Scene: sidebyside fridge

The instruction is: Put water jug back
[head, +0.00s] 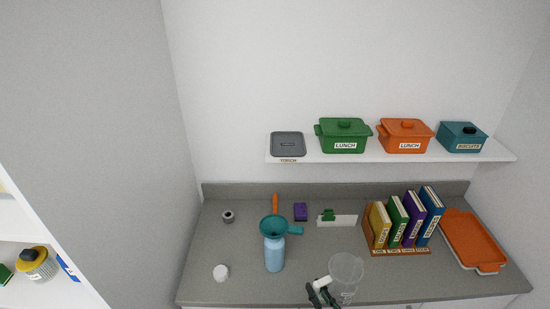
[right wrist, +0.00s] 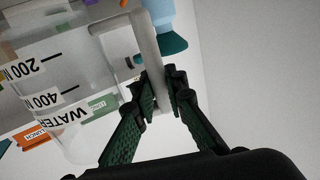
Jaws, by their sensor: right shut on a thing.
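The water jug is a clear measuring jug (head: 346,268) at the front of the counter in the head view. In the right wrist view the jug (right wrist: 60,75) fills the left side, upside down in the picture, with "WATER" and volume marks on it. My right gripper (head: 322,288) is at the jug's left side. Its fingers (right wrist: 160,95) are shut on the jug's pale handle (right wrist: 146,50). Whether the jug's base touches the counter, I cannot tell. My left gripper is not in view.
A white cap (head: 221,272) lies further left. Books in a rack (head: 402,252) and an orange tray (head: 473,240) are right. Labelled boxes stand on the wall shelf (head: 391,156).

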